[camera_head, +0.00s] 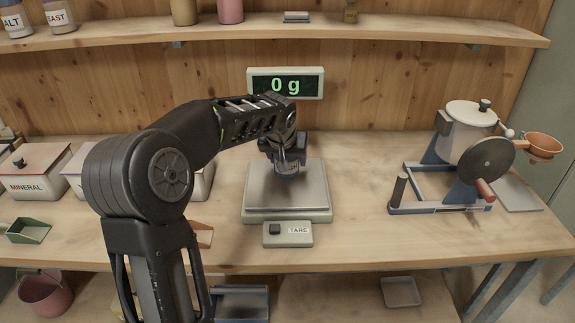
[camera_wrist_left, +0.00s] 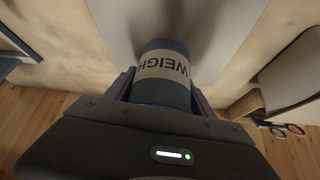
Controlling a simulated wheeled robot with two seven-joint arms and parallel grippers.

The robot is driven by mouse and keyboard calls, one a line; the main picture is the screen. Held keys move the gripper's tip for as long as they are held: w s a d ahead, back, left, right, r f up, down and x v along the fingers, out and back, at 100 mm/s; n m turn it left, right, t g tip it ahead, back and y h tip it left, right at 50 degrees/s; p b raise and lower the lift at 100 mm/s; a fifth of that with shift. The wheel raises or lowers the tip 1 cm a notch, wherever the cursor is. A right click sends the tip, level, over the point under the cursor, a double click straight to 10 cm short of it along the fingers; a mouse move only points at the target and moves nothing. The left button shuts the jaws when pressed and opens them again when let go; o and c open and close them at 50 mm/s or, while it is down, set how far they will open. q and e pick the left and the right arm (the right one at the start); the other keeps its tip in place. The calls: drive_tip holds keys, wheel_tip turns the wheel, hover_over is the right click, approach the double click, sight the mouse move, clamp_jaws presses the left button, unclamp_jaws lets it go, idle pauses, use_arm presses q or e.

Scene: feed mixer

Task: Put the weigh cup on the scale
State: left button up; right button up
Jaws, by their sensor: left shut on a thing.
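My left gripper (camera_head: 285,153) is over the scale (camera_head: 288,215) in the head view, its arm coming in from the left. It is shut on the weigh cup (camera_wrist_left: 165,65), a dark cup with a pale "WEIGH" label, held between the two fingers in the left wrist view. In the head view the dark cup (camera_head: 287,170) is mostly hidden under the gripper, above the far half of the metal plate. I cannot tell whether its base touches the plate. The display (camera_head: 285,83) behind the scale reads 0 g. My right gripper is not in view.
A TARE button box (camera_head: 288,234) sits at the scale's front. A feed mixer with a drum (camera_head: 467,130) and a crank disc stands to the right. Bins, including a MINERAL bin (camera_head: 33,172), and a green scoop (camera_head: 28,230) are at the left.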

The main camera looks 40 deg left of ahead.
use_arm(q)
drive_tip(key=shift+f, duration=1.25)
drive_tip(key=shift+f, duration=0.25)
drive_tip(key=o, duration=1.3)
drive_tip(key=shift+r, duration=0.1)
drive_tip(key=shift+r, duration=0.15)
drive_tip(key=shift+r, duration=0.15)
drive_tip(key=b+v, duration=0.1)
drive_tip(key=v, duration=1.1)
